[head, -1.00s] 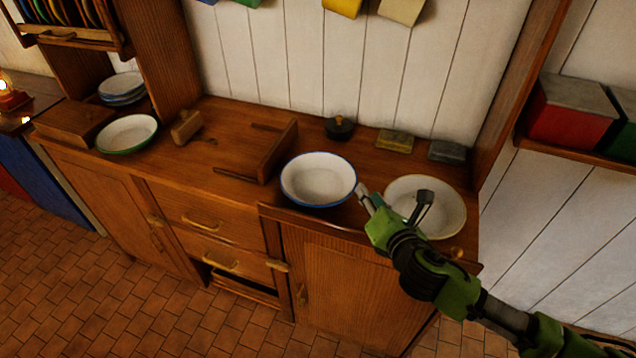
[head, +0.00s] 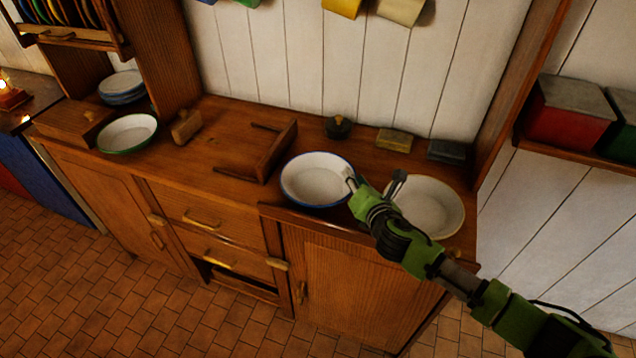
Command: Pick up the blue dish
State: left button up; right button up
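The blue dish (head: 312,180) is a white basin with a blue rim, standing upright on the wooden counter near its front edge. My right gripper (head: 373,180) is open, at the dish's right side. One finger overlaps the dish's right rim in the picture; the other finger is to the right, over the gap toward the cream dish. I cannot tell whether the finger touches the rim. My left gripper is not in view.
A cream dish (head: 430,209) stands close on the right, partly behind my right gripper. A wooden rack (head: 268,150), a dark lidded pot (head: 338,128) and two blocks, one yellowish (head: 394,140) and one grey (head: 447,152), lie behind. A green-rimmed dish (head: 127,134) is at left.

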grip_shut()
jog(key=shift+r, duration=0.15)
